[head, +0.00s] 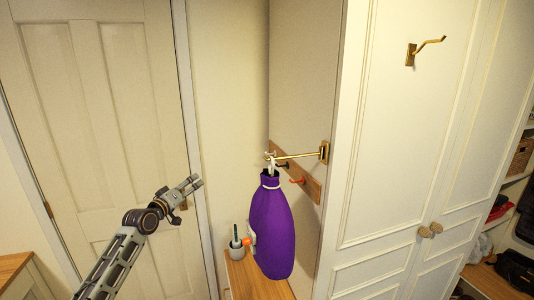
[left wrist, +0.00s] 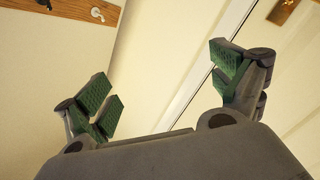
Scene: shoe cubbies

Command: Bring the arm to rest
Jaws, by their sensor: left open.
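My left gripper (head: 191,184) is open and empty in the head view, in front of the door, to the left of a purple bag. The left wrist view shows its two green-padded fingers (left wrist: 170,80) spread wide with nothing between them. The purple bag (head: 273,228) hangs by its drawn top from a brass hook (head: 300,155). The bag is apart from my gripper. My right gripper is in neither view.
A wooden bench (head: 258,278) stands below the bag, with a small grey pot (head: 237,249) at its back. A white cupboard (head: 395,150) with another brass hook (head: 424,48) is at right. A panelled door (head: 95,110) stands behind my left arm.

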